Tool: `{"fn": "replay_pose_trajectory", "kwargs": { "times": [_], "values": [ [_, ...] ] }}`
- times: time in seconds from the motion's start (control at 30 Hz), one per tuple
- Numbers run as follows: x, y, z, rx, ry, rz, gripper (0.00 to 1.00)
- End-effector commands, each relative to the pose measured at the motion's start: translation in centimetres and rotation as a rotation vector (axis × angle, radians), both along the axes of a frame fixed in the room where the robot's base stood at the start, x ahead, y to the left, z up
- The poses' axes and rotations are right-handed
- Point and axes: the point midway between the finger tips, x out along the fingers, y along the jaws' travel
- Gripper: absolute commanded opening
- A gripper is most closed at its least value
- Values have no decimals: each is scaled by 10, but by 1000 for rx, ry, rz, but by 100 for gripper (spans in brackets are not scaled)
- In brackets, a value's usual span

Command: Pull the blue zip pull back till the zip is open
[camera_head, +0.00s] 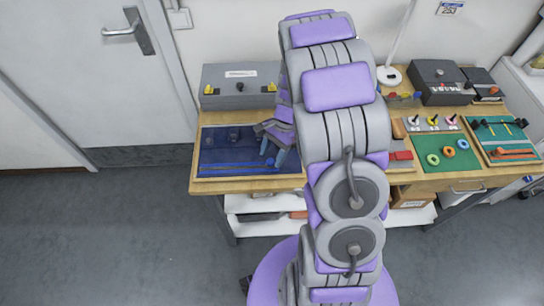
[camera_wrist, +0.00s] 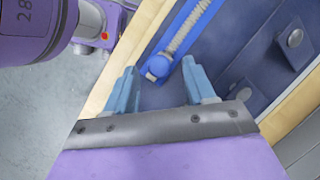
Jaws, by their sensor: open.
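The blue zip pull (camera_wrist: 158,67) shows in the wrist view as a rounded blue block at the near end of a pale zip (camera_wrist: 190,28) on a blue strip. It lies beyond and between the two light-blue fingertips of my gripper (camera_wrist: 159,78). The fingers are apart and nothing is between them that I can see held. In the head view my gripper (camera_head: 272,145) is low over the dark blue board (camera_head: 222,160) on the left of the bench. The blue zip strip (camera_head: 238,168) runs along the board's front part, and its right end is hidden behind my arm.
The board carries dark blocks with round knobs (camera_wrist: 295,38). A grey box (camera_head: 240,88) with yellow clips stands behind the board. A green mat (camera_head: 445,152) with coloured rings and another tool board (camera_head: 503,140) lie at the right. The bench's wooden edge (camera_head: 245,187) runs in front.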

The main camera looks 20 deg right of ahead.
Motion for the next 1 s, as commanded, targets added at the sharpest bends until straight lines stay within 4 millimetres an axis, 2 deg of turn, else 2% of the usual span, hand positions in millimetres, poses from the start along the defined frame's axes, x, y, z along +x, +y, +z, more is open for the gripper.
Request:
{"fn": "replay_pose_trajectory", "kwargs": {
  "times": [0.13, 0.43, 1.0],
  "values": [
    [-2, 3, -9, 0, 1, 0, 54],
    [-2, 4, -10, -1, 0, -1, 54],
    [-2, 3, -10, -1, 0, -1, 0]
  ]
}}
